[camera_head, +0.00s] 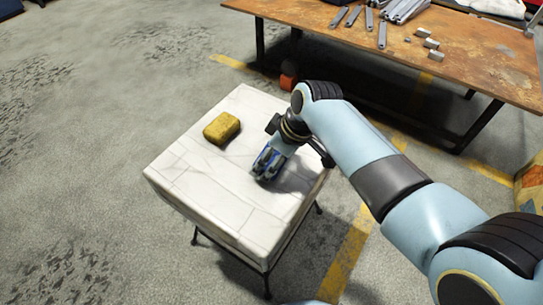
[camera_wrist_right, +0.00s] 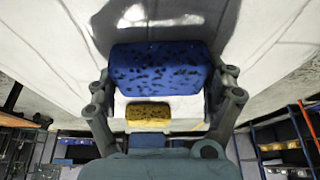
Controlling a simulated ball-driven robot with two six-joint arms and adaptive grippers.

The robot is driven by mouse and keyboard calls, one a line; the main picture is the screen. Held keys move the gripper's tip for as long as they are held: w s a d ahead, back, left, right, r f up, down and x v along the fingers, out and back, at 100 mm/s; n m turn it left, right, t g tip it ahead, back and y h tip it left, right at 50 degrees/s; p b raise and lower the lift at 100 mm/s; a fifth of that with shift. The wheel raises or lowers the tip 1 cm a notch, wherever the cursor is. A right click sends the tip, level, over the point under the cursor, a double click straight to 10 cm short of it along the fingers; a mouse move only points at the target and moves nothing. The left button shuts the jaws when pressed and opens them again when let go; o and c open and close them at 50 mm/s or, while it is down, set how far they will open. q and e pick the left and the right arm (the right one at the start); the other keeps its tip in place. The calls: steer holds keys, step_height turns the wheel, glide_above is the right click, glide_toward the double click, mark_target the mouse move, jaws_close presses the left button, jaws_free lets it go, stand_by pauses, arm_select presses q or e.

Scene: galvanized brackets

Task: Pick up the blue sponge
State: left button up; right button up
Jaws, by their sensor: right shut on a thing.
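The blue sponge (camera_wrist_right: 160,68) with dark pores fills the space between the fingers of my right gripper (camera_wrist_right: 163,92) in the right wrist view. The gripper is shut on it, just above or at the white table top; the exact gap cannot be told. In the head view my right gripper (camera_head: 267,165) is over the right part of the small white table (camera_head: 215,205), and the sponge is mostly hidden by the fingers. My left gripper is not in view.
A yellow sponge (camera_head: 221,128) lies on the white table to the left of my right gripper; it also shows in the right wrist view (camera_wrist_right: 148,115). A rusty workbench (camera_head: 460,50) with grey brackets (camera_head: 382,35) stands behind. The table's front left is clear.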

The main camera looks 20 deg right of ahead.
step_height(320, 180, up, 5)
steer(key=shift+f+p, duration=0.1)
steer(key=shift+p, duration=1)
steer(key=s+d+r+p, duration=0.1)
steer(key=s+d+r, duration=0.1)
steer(key=d, duration=0.1)
steer(key=s+d+r+p, duration=0.1)
steer(key=s+d+r, duration=0.1)
steer(key=d, duration=0.1)
steer(key=s+d+r+p, duration=0.1)
steer(key=s+d+r, duration=0.1)
steer(key=d, duration=0.2)
steer(key=shift+s+r, duration=0.1)
